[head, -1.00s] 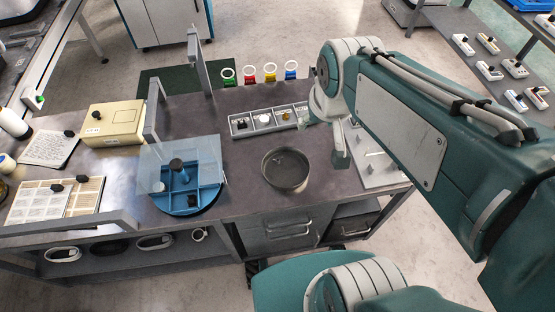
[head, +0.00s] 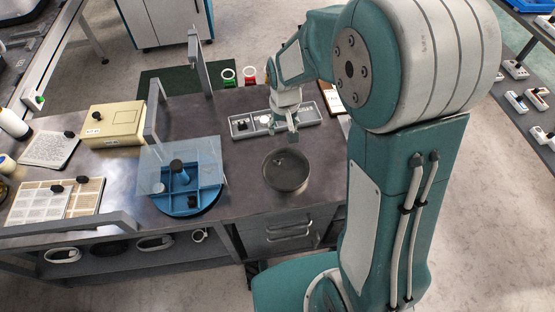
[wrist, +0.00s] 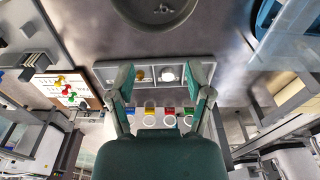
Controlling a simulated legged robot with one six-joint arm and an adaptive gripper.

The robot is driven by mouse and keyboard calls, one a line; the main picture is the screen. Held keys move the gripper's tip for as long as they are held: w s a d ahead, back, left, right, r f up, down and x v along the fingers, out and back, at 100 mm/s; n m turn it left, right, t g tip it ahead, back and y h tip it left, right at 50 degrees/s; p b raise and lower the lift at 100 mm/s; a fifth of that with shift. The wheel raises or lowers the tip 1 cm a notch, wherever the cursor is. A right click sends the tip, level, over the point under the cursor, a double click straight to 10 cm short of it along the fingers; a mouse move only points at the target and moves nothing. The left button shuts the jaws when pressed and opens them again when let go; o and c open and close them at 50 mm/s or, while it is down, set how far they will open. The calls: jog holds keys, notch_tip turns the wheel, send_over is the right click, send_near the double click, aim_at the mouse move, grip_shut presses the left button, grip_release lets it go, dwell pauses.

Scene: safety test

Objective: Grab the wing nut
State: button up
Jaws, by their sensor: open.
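My gripper (head: 284,132) is open and empty, above the grey divided tray (head: 308,118) and behind the metal bowl (head: 288,184). In the wrist view its two fingers (wrist: 160,86) spread on either side of the tray's middle. A small gold piece (wrist: 139,75) and a white piece (wrist: 168,76) lie in tray compartments between the fingers. A small metallic piece (wrist: 162,9) sits inside the bowl; it also shows in the head view (head: 282,161). It may be the wing nut, but it is too small to tell for sure. A dark piece (head: 242,126) lies in the tray's left compartment.
A blue round organiser (head: 190,205) with a clear cover stands left of the bowl. A beige box (head: 113,125) and papers lie farther left. Grey posts (head: 202,60) rise from the bench. Pushpins (wrist: 65,90) show on a white board.

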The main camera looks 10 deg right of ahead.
send_over(277, 159)
notch_tip(277, 159, down, 7)
jog(key=shift+g, duration=0.4)
notch_tip(277, 159, down, 10)
jog(key=shift+f, duration=0.25)
jog(key=c, duration=0.6)
